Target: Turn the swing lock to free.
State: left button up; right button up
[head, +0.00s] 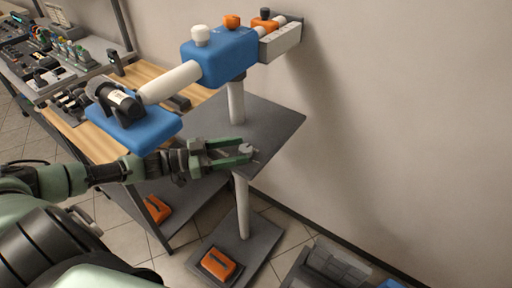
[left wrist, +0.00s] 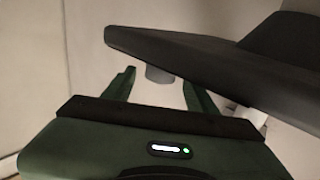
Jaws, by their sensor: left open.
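A boom stand has a blue housing (head: 220,55) with a white knob (head: 200,37), an orange knob (head: 232,21) and an orange clamp (head: 264,23) with a dark knob. No readable label shows which part is the swing lock. My left gripper (head: 250,152) is open at the near edge of the stand's dark grey plate (head: 272,120). A small light grey piece shows between its fingertips. In the left wrist view the fingers (left wrist: 158,86) point toward a grey cylinder (left wrist: 158,76) under a dark slab; contact is not visible. My right gripper is out of view.
A bench with electronics (head: 60,60) stands left. The pole (head: 241,205) runs down to a floor base (head: 262,250). A grey bin (head: 335,265) sits at lower right.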

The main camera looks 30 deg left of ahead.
aim_at(251, 147)
pick_arm(q)
jog(key=x, duration=0.4)
jog(key=shift+w+d+r, duration=0.1)
jog(key=shift+w+d, duration=0.15)
jog(key=shift+w+d+p, duration=0.3)
jog(key=shift+w+d, duration=0.1)
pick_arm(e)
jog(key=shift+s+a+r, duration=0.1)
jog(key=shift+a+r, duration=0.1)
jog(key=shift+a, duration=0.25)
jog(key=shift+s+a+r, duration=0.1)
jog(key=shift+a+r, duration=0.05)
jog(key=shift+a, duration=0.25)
